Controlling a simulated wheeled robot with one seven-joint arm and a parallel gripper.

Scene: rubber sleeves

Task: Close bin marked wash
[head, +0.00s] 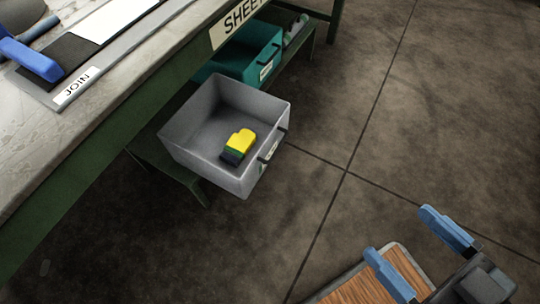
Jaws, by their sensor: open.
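A grey bin (192,140) sticks far out from under the workbench, open at the top. It has a dark handle and a small white label on its front; the label is too small to read surely. A yellow, green and dark object (238,146) lies inside it. A teal bin (244,58) with its own handle and small label sits behind it under the bench. My gripper (400,231) is at the lower right, with two blue fingers apart and nothing between them. It is well away from the grey bin's front.
A green shelf (168,165) is below the bins. A wood-topped surface (350,289) lies beneath my gripper. The concrete floor between is clear.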

